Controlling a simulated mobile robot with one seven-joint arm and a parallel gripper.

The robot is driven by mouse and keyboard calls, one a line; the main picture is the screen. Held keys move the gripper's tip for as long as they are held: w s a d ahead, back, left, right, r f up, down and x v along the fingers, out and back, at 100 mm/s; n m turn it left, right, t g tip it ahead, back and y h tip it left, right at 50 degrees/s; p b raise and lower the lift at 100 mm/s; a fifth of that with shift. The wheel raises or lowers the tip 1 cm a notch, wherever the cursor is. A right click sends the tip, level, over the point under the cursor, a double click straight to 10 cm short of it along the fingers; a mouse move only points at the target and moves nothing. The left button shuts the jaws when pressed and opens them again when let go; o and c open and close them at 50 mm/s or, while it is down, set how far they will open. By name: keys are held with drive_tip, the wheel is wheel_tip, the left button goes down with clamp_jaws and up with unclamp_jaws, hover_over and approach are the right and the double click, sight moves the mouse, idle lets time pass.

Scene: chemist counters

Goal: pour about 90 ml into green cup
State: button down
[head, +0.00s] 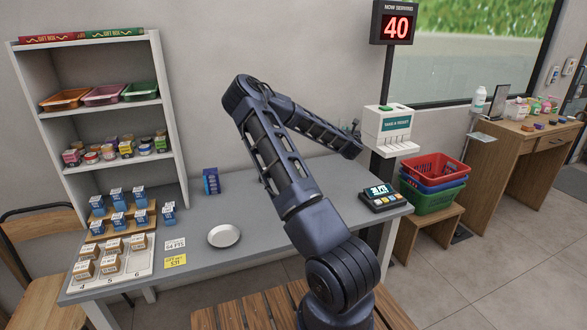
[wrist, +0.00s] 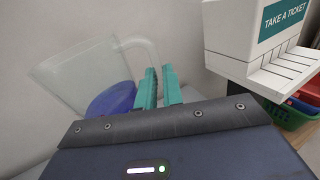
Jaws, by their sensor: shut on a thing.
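In the wrist view a clear jug (wrist: 78,80) with a handle (wrist: 150,50) leans to the left in the picture. Blue liquid (wrist: 112,100) lies in its lower part; I cannot read its level. My gripper (wrist: 159,88), with teal fingers, is shut on the jug at its handle side. The lower part of the jug is hidden by my gripper's body. In the head view my arm hides the gripper and nearly all of the jug. I do not see a green cup in either view.
The grey counter (head: 195,263) holds a white dish (head: 224,235), a blue box (head: 211,181), a small display device (head: 381,196) and small boxes at left. A ticket dispenser (head: 388,128) stands close to my gripper. Stacked baskets (head: 432,180) sit at right.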

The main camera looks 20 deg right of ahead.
drive_tip(key=shift+w+a+f+m+g+h, duration=0.1)
drive_tip(key=shift+a+f+m+g+h, duration=0.35)
drive_tip(key=shift+a+f, duration=0.45)
drive_tip(key=shift+w+a+f+m+g+h, duration=0.15)
drive_tip(key=shift+a+f+m+h, duration=0.15)
drive_tip(key=shift+a+f+h, duration=0.5)
drive_tip(key=shift+w+a+f+m+g+h, duration=0.1)
drive_tip(key=shift+a+f+m+g+h, duration=0.2)
drive_tip(key=shift+a+f, duration=0.6)
drive_tip(key=shift+s+a+f+m+g+h, duration=1.4)
drive_tip(key=shift+s+a+m+g+h, duration=2.25)
drive_tip(key=shift+a+g, duration=1.2)
drive_tip(key=shift+s+a+r+m+g, duration=2.5)
drive_tip(key=shift+s+a+r+g, duration=1.05)
drive_tip(key=shift+a+r, duration=1.95)
wheel_tip(320, 180, down, 17)
drive_tip(key=shift+a, duration=0.35)
drive_tip(key=shift+w+r, duration=0.15)
